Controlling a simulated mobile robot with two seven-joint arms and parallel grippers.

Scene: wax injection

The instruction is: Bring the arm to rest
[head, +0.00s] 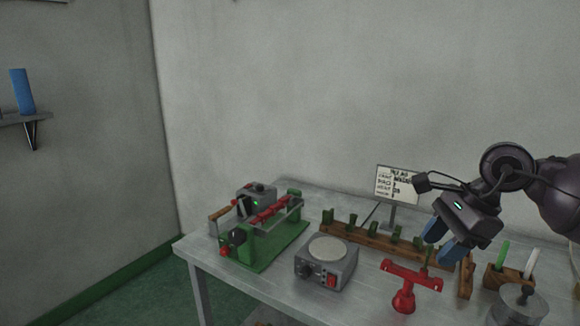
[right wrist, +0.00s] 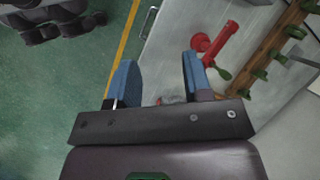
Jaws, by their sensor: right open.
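My right gripper (head: 446,250) hangs over the right part of the metal table (head: 198,266), its blue fingers pointing down. It is open. In the right wrist view the two blue fingers of the right gripper (right wrist: 160,80) stand apart with nothing held between them. A red T-shaped stand (head: 405,292) is just left of and below the fingers in the head view. It also shows beyond the right finger in the right wrist view (right wrist: 212,45). My left gripper is not in either view.
A green machine (head: 272,246) with red parts stands at the table's left. A grey hotplate-like box (head: 327,265), a wooden rack (head: 375,239) with green pieces, a sign (head: 397,184), a pen holder (head: 495,280) and a metal pot (head: 518,307) are also there. Green floor lies beside the table.

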